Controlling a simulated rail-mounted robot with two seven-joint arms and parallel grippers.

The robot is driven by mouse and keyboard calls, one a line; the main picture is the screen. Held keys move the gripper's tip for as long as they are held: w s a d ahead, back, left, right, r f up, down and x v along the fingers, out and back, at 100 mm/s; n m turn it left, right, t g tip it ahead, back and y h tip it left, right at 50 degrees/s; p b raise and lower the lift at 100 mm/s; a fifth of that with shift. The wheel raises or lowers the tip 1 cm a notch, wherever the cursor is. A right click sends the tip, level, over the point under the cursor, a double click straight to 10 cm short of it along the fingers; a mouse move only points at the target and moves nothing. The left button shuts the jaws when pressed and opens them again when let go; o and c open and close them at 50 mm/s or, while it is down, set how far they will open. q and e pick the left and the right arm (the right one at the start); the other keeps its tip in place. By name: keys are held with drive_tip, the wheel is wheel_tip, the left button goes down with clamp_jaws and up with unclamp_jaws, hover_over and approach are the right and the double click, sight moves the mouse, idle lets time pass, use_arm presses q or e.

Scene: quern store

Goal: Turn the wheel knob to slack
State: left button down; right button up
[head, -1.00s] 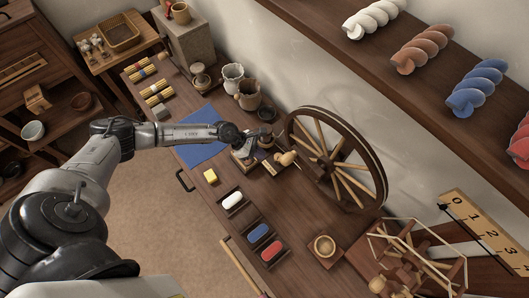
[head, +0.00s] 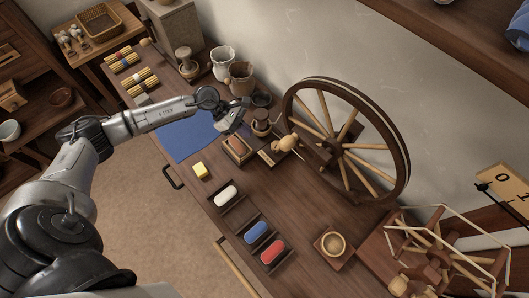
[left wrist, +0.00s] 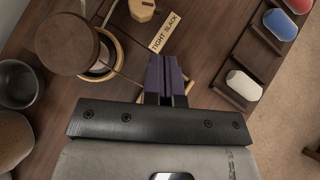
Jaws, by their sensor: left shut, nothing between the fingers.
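The spinning wheel (head: 345,140) stands upright on the bench. A pale wooden knob (head: 287,143) sits at its near left side. In the left wrist view the knob (left wrist: 142,9) is cut by the top edge, beside a pale strip (left wrist: 164,32) reading TIGHT and SLACK. I cannot tell which word the knob points at. My left gripper (head: 238,115) is left of the knob and apart from it. In the left wrist view its dark fingers (left wrist: 165,72) are together and empty, over the bench below the strip. My right gripper is not in view.
A lidded jar (head: 262,120) stands between my left gripper and the knob. A tray (head: 236,151) is just below the gripper. White, blue and red pieces lie in holders, the white one (head: 226,195) nearest. A yellow block (head: 200,170) and blue cloth (head: 185,138) lie left.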

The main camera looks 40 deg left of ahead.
sight(276, 148)
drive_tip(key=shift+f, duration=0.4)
use_arm(q)
drive_tip(key=b+x, duration=0.1)
drive_tip(key=x, duration=0.9)
drive_tip(key=shift+b, duration=0.3)
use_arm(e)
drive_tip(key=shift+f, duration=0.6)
